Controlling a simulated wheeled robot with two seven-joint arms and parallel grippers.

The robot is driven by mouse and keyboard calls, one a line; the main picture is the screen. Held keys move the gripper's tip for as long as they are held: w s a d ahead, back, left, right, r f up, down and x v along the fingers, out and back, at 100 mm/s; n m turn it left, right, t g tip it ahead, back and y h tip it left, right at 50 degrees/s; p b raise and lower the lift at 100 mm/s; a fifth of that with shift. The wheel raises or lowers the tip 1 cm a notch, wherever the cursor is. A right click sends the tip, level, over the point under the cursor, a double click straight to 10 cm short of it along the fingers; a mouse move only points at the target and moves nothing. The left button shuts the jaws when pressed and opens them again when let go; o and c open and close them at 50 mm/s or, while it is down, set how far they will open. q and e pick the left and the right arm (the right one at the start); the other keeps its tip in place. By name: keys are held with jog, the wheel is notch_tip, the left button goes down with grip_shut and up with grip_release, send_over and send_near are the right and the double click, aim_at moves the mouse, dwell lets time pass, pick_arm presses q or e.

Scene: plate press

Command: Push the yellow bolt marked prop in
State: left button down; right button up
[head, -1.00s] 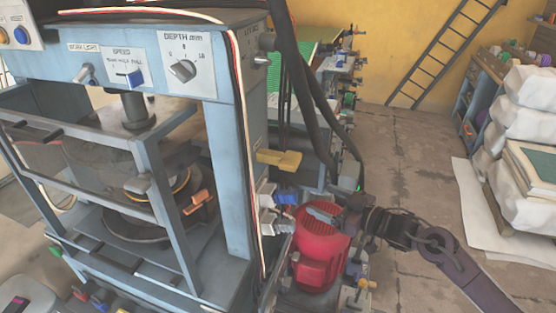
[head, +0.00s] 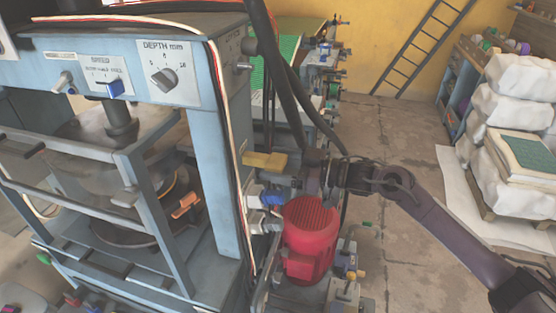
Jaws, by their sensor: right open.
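The yellow bolt (head: 263,161) sticks out sideways from the right side of the blue press frame (head: 218,170), above the red motor. No lettering on it is readable. My right gripper (head: 295,178) is just to the right of the bolt, at about its height, pointing left. Its fingers are small and dark here and partly lost among the hoses and fittings, and I cannot tell whether they touch the bolt. It is open, with nothing seen held. My left gripper is not in view.
Black hoses (head: 284,80) hang down close to my right gripper. The red motor (head: 309,238) and fittings with blue knobs (head: 272,199) sit below it. Sacks (head: 520,90) are piled at the right. The floor (head: 420,130) between is clear.

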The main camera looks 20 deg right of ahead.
aim_at(249, 158)
jog(key=shift+c, duration=0.2)
jog(key=c, duration=1.3)
jog(key=shift+x, duration=1.1)
jog(key=shift+c, duration=0.2)
jog(key=shift+w+a, duration=0.25)
jog(key=shift+a, duration=0.05)
jog(key=o, duration=1.4)
jog(key=shift+d, duration=0.1)
